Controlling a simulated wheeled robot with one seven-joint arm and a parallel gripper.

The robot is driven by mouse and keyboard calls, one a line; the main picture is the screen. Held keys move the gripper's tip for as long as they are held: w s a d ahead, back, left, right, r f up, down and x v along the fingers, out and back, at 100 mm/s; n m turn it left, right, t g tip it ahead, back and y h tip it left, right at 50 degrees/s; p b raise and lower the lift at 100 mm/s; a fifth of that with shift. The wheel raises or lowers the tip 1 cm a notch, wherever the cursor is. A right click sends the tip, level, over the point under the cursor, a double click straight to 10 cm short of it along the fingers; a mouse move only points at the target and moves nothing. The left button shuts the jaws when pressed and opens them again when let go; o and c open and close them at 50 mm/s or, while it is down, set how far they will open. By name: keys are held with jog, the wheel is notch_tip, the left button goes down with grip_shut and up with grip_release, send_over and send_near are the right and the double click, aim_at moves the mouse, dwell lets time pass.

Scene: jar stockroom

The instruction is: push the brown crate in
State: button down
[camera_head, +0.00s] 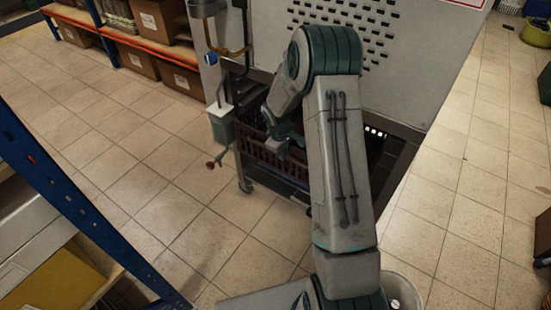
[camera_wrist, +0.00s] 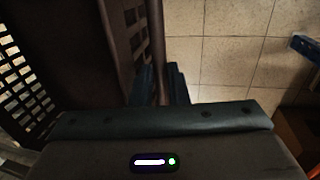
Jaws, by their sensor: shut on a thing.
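The brown crate (camera_head: 262,152), with slatted sides, sits low on a wheeled metal frame, partly inside the opening of a grey perforated unit. My arm hides its right part in the head view. In the wrist view the crate's dark wall (camera_wrist: 155,40) runs up from between my two fingers. My gripper (camera_wrist: 160,82) is shut on this rim or wall, one finger on each side. The crate's inside is too dark to read.
The grey perforated unit (camera_head: 420,70) stands behind the crate. A grey-green bin (camera_head: 221,125) hangs at its left, near a red knob (camera_head: 211,165). A blue-framed shelf (camera_head: 75,200) stands at left front. Orange shelving (camera_head: 150,46) holds cardboard boxes at the back. Tiled floor is clear between.

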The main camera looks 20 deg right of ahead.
jog(key=w+d, duration=0.5)
jog(key=d, duration=0.1)
jog(key=shift+p, duration=0.45)
jog(key=shift+a, duration=0.1)
jog(key=c, duration=1.5)
grip_release()
jog(key=shift+o, duration=0.5)
jog(key=shift+r, duration=0.15)
notch_tip(320, 180, up, 13)
jog(key=s+a+p, duration=0.1)
jog(key=s+a, duration=0.1)
jog(key=shift+r, duration=0.15)
jog(key=shift+a, duration=0.1)
